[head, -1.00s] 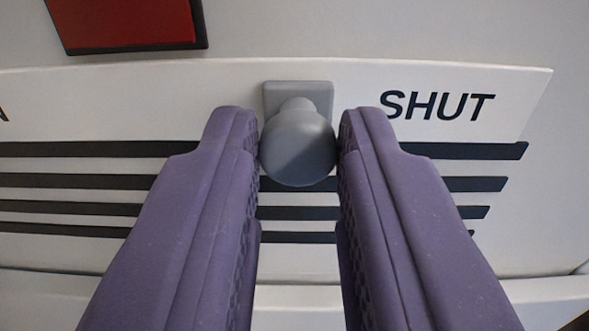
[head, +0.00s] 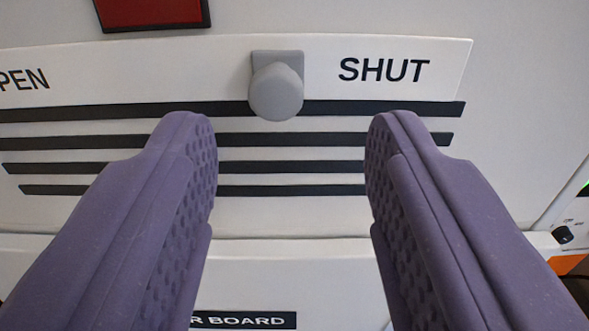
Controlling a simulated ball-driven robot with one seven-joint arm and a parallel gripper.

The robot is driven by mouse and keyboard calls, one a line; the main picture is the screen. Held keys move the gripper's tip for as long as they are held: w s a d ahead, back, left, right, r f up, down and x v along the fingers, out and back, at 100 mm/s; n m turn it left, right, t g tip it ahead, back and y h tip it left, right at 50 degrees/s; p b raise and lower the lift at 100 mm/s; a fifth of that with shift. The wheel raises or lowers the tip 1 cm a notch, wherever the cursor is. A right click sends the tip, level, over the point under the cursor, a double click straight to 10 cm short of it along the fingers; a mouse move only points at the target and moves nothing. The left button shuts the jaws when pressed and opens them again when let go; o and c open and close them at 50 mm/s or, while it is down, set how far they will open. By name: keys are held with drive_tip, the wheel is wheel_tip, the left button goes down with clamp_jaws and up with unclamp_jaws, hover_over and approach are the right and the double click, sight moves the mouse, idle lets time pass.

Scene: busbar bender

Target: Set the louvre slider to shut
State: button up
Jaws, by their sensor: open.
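The louvre slider is a grey knob (head: 276,90) on a square grey plate, on a white label strip (head: 215,75). It sits between the words OPEN, partly cut off at left, and SHUT (head: 384,70) at right, closer to SHUT. Dark louvre slots (head: 290,140) run across the white panel below it. My gripper (head: 291,125) has two purple fingers spread wide. It is open and empty, with its tips lower in the picture than the knob and apart from it.
A red dark-framed panel (head: 150,12) is above the strip at upper left. A white ledge (head: 300,265) and a label ending in BOARD (head: 243,321) are below. A small black knob (head: 563,234) and an orange patch (head: 567,264) are at right.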

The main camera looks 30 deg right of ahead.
drive_tip(key=v, duration=0.3)
drive_tip(key=shift+s+a, duration=0.1)
drive_tip(key=shift+s, duration=0.1)
drive_tip(key=w+a+f+n+y+b, duration=0.15)
drive_tip(key=w+a+b, duration=0.25)
drive_tip(key=a+b, duration=0.5)
drive_tip(key=w+a+f+n+y+b, duration=0.1)
drive_tip(key=w+a+y+b, duration=0.2)
drive_tip(key=a+b, duration=0.55)
drive_tip(key=s+a+n+y+b, duration=0.4)
drive_tip(key=a+b, duration=0.6)
drive_tip(key=a, duration=0.4)
drive_tip(key=shift+s+a+y+b, duration=0.3)
drive_tip(key=shift+s+y+b, duration=0.05)
drive_tip(key=shift+s+y, duration=0.2)
